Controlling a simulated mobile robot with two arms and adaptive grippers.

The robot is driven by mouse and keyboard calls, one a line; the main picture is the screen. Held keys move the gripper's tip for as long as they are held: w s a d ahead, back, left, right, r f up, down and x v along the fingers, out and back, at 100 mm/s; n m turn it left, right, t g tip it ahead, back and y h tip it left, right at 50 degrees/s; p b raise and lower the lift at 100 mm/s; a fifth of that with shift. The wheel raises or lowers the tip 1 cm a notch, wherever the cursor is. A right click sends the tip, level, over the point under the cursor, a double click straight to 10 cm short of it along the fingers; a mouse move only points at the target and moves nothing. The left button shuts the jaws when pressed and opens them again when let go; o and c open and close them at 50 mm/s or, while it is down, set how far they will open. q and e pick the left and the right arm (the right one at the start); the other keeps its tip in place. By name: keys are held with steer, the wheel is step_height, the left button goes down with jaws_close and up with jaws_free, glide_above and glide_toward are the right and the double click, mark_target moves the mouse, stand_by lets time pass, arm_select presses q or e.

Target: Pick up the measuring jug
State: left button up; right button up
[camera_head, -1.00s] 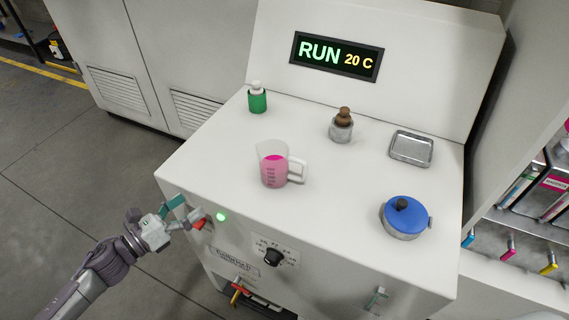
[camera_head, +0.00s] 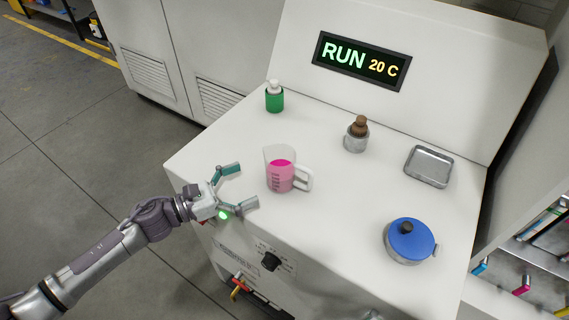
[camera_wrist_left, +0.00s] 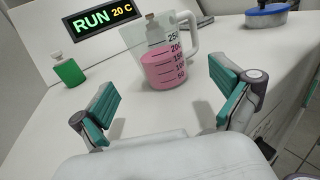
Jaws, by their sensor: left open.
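The measuring jug (camera_head: 279,172) is clear, with pink liquid, dark graduations and a white handle on its right side. It stands upright on the white machine top, left of the middle. In the left wrist view the jug (camera_wrist_left: 165,68) is ahead of the fingers, near the middle, with its handle to the right. My left gripper (camera_head: 243,187) is open and empty at the machine's front left edge, left of the jug and apart from it. Its teal-padded fingers (camera_wrist_left: 163,105) spread to either side of the jug in the wrist view. My right gripper is not in view.
A green bottle (camera_head: 274,99) with a white cap stands behind the jug. A metal pot with a brown-handled item (camera_head: 356,136), a metal tray (camera_head: 429,166) and a blue-lidded pot (camera_head: 409,241) are to the right. A black knob (camera_head: 271,262) is on the front panel.

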mark_target(267, 175)
arm_select(q)
steer(key=p+x, duration=0.1)
steer(key=x, duration=0.2)
steer(key=shift+w+d, duration=0.15)
steer(key=shift+d, duration=0.2)
steer(key=p+x, duration=0.1)
steer(key=x, duration=0.4)
steer(key=shift+r, duration=0.1)
steer(key=shift+w+d+p, duration=0.25)
steer(key=shift+d+p, duration=0.05)
steer(key=shift+d, duration=0.1)
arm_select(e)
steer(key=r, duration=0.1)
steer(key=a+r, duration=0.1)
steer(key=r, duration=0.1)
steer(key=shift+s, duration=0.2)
arm_select(q)
steer(key=shift+s, duration=0.1)
steer(key=shift+c, duration=0.2)
steer(key=shift+a, duration=0.1)
steer(key=shift+c, duration=1.2)
steer(key=c, duration=1.1)
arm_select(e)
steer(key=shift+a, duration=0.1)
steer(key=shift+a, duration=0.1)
